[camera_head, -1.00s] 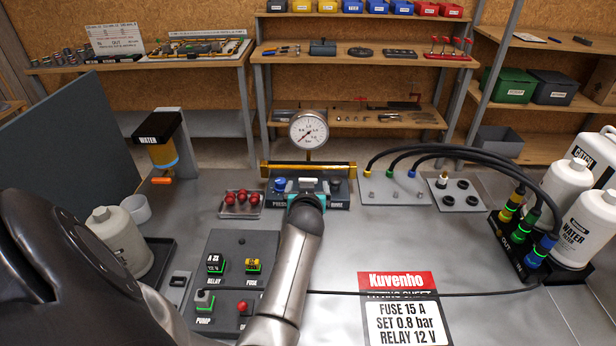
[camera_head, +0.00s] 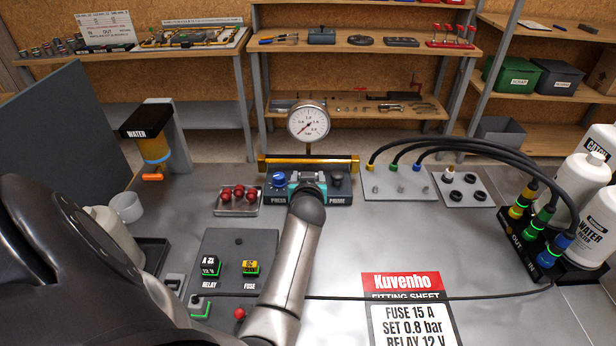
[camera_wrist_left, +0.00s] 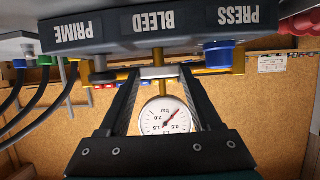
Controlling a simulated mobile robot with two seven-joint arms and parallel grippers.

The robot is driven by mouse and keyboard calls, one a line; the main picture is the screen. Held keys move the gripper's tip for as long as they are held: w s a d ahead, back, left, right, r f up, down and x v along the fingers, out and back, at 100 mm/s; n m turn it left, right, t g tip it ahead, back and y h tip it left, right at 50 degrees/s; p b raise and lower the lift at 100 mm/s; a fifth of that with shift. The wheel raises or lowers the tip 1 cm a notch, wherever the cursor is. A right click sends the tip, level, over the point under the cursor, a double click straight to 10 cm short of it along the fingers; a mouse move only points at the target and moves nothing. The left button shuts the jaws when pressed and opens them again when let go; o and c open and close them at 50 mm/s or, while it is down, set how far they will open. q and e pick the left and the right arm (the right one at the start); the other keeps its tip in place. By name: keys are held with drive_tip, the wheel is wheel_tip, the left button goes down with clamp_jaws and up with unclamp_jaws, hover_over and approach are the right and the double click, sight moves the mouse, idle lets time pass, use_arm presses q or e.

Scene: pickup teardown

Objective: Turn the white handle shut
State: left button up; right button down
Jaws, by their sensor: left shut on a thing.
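My left gripper (camera_head: 307,180) reaches over the bench to the middle of the valve block, at the part marked BLEED. In the left wrist view its two dark fingers (camera_wrist_left: 158,78) stand either side of the pale BLEED handle (camera_wrist_left: 158,71), shut on it. In the head view the gripper covers most of this white handle. The block (camera_head: 342,195) carries a blue PRESS knob (camera_head: 278,180) on the left and a dark PRIME knob (camera_head: 337,178) on the right. A round pressure gauge (camera_head: 308,122) stands behind it. My right gripper is not in view.
A tray of red knobs (camera_head: 238,199) sits left of the block, and a plate with hose ends (camera_head: 400,185) sits right of it. A brass pipe (camera_head: 275,164) runs behind. The WATER dispenser (camera_head: 155,145) stands at left. The bench front right of my arm holds a fitting sheet (camera_head: 405,310).

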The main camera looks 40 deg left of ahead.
use_arm(q)
drive_tip(key=c, duration=0.7)
drive_tip(key=shift+o, duration=0.2)
